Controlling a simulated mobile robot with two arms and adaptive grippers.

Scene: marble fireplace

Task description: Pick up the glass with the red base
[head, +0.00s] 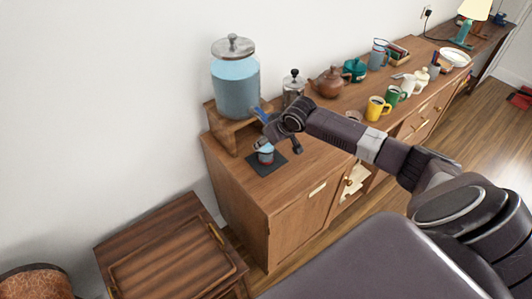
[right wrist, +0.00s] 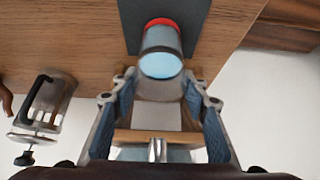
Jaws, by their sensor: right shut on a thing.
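The glass with the red base (head: 265,156) is upright over a dark mat (head: 279,167) on the wooden cabinet. It has light blue liquid in it. I cannot tell whether it touches the mat. In the right wrist view the glass (right wrist: 161,42) shows its red base at the top, with its clear upper part between my fingers. My right gripper (head: 277,142) reaches in from the right and is shut on the glass; its blue-padded fingers (right wrist: 158,90) are on either side of it. My left gripper is not in view.
A water dispenser (head: 236,90) on a wooden stand (head: 222,130) is just behind the glass. A French press (head: 293,82), a brown teapot (head: 328,82) and a yellow mug (head: 376,108) stand to the right. A lower wooden cabinet (head: 170,255) is at the front left.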

